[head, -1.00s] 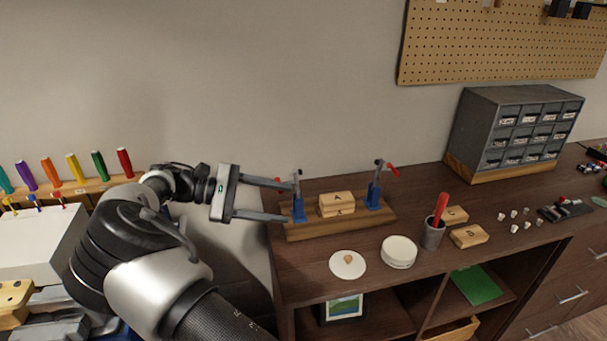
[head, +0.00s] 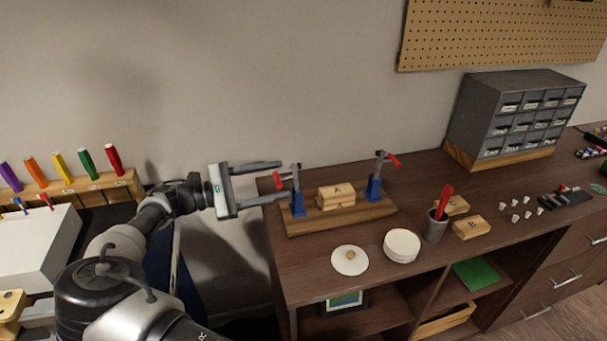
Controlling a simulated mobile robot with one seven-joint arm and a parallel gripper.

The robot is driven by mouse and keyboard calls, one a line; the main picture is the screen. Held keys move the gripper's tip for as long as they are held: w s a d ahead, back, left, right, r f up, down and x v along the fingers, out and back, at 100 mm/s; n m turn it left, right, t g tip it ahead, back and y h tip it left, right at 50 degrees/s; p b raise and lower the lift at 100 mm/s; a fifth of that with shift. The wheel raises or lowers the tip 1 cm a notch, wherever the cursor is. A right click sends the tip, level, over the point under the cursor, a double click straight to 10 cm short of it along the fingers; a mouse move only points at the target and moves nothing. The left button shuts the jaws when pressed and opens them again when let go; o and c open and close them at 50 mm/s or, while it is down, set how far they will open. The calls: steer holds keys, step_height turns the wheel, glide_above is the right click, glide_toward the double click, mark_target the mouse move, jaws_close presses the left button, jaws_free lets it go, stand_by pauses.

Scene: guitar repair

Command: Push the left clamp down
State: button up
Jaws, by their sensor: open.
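The left clamp (head: 297,203) is a blue toggle clamp on the left end of a wooden base board (head: 340,220). Its red handle (head: 277,180) sticks out to the left, beside my fingers. The right clamp (head: 375,188) is blue with a red handle raised to the upper right. A stack of wooden blocks marked A (head: 338,196) lies between the clamps. My gripper (head: 281,180) is open and reaches in from the left. Its two fingers point right, one above and one below the handle in the picture. I cannot tell whether a finger touches it.
White discs (head: 402,245) and a round white lid (head: 349,261) lie in front. A cup (head: 434,228) with a red-handled tool and block B (head: 471,228) stand to the right. A grey drawer cabinet (head: 480,117) stands at the back right.

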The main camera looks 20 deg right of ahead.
mark_target(293, 176)
steer(key=d, duration=0.8)
steer(key=shift+w, duration=0.25)
steer(key=shift+c, duration=0.4)
steer(key=c, duration=1.2)
steer(key=shift+r, duration=0.1)
